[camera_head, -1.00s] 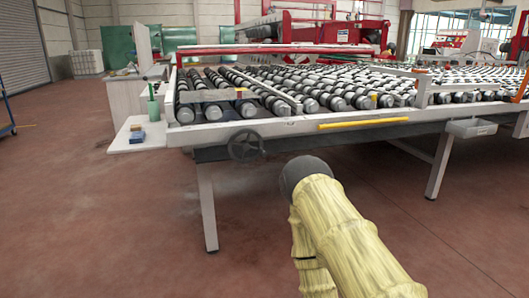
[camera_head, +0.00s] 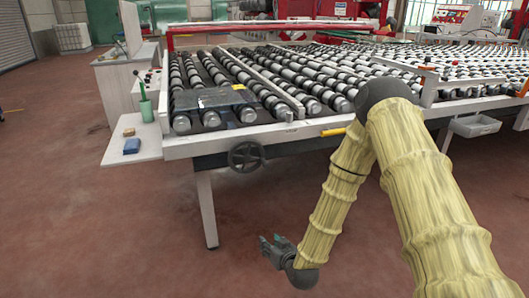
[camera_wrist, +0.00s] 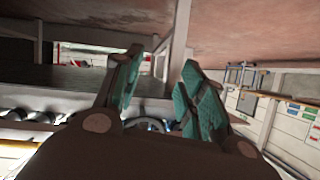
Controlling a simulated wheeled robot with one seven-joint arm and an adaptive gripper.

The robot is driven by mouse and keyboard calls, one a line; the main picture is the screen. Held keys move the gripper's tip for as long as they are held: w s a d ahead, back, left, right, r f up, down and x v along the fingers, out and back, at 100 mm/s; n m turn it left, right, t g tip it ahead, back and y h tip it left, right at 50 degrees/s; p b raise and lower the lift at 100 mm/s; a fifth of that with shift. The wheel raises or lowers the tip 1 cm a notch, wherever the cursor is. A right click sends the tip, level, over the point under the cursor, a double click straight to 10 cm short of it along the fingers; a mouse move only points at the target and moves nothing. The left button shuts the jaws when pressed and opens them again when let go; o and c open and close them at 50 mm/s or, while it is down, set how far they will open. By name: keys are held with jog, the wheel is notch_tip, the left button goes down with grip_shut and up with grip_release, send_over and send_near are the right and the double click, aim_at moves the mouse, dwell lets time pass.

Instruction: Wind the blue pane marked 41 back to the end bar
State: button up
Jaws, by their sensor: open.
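A dark, see-through pane (camera_head: 222,99) lies on the rollers at the near left of the conveyor table, with a small pale mark near its left side. The number and its blue colour are not clear. A dark handwheel (camera_head: 247,156) sits under the table's front edge; part of it shows between my fingers in the wrist view (camera_wrist: 147,124). My gripper (camera_head: 271,242) is open and empty, low over the floor below the handwheel and apart from it. Its two teal-padded fingers (camera_wrist: 160,90) stand apart in the wrist view. I cannot tell which bar is the end bar.
A side shelf at left holds a green bottle (camera_head: 145,107) in a holder and a blue block (camera_head: 132,146). A table leg (camera_head: 206,208) stands left of my gripper. A grey tray (camera_head: 474,126) hangs at right. The floor at left is clear.

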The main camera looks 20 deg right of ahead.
aim_at(266, 165)
jog(key=w+d+r+t+h+p, duration=0.1)
jog(key=w+d+r+t+p, duration=0.1)
jog(key=w+r, duration=0.5)
jog(key=w+d+r+t+p, duration=0.1)
jog(key=w+d+r+t, duration=0.2)
jog(key=r, duration=0.9)
jog(key=shift+m, duration=0.3)
jog(key=w, duration=1.1)
jog(key=shift+a+p, duration=0.3)
jog(key=shift+p, duration=0.1)
grip_shut()
